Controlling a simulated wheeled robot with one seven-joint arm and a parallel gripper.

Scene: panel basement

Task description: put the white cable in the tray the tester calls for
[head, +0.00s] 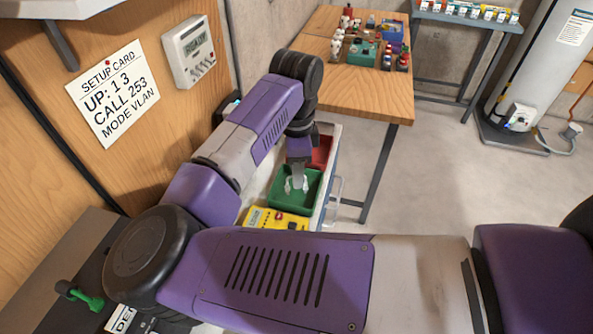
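My gripper (297,184) points down into the green tray (283,206), which stands on a light-coloured cart beside the wooden wall. Small whitish shapes show at the fingertips inside this tray. I cannot tell whether they are the fingers or the white cable, or whether the gripper is open. A red tray (322,152) sits just behind the green one, partly hidden by my arm.
A setup card (117,92) on the wall reads "UP: 1 3, CALL 253, MODE VLAN". A white wall unit (193,52) hangs beside it. A wooden table (375,98) with several small parts stands behind. A white tank (545,65) is at right. The middle floor is clear.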

